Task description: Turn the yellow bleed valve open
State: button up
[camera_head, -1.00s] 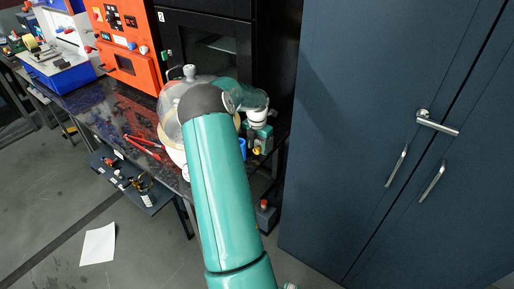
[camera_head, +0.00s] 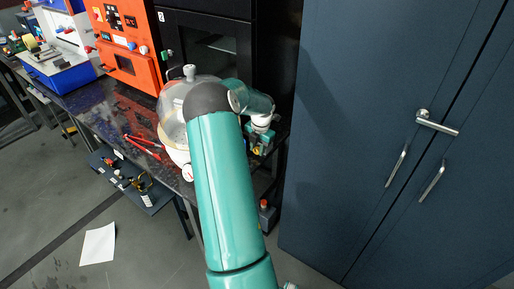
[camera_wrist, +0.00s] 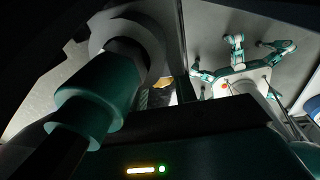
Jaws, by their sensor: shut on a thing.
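My arm reaches across the bench end, and my gripper (camera_head: 260,142) is at its right corner, beside the glass bell jar. It is shut on the yellow bleed valve, which is almost wholly covered by the gripper in the head view. The fingertips are too small and hidden there to show the exact grip or the valve's angle. In the wrist view a large teal and grey cylinder fills the left side, and only a small yellow patch shows behind it near the middle.
The glass bell jar (camera_head: 172,122) stands close left of my gripper, partly behind my arm. Red tongs (camera_head: 143,146) lie on the dark bench (camera_head: 110,112). An orange panel (camera_head: 127,58) stands behind. A blue cabinet (camera_head: 345,130) closes off the right. Paper (camera_head: 98,244) lies on the floor.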

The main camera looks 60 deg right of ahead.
jog(key=shift+s+a+t, duration=0.1)
jog(key=shift+s+t, duration=0.1)
jog(key=shift+t, duration=1.4)
jog(key=o, duration=1)
jog(key=shift+f, duration=0.1)
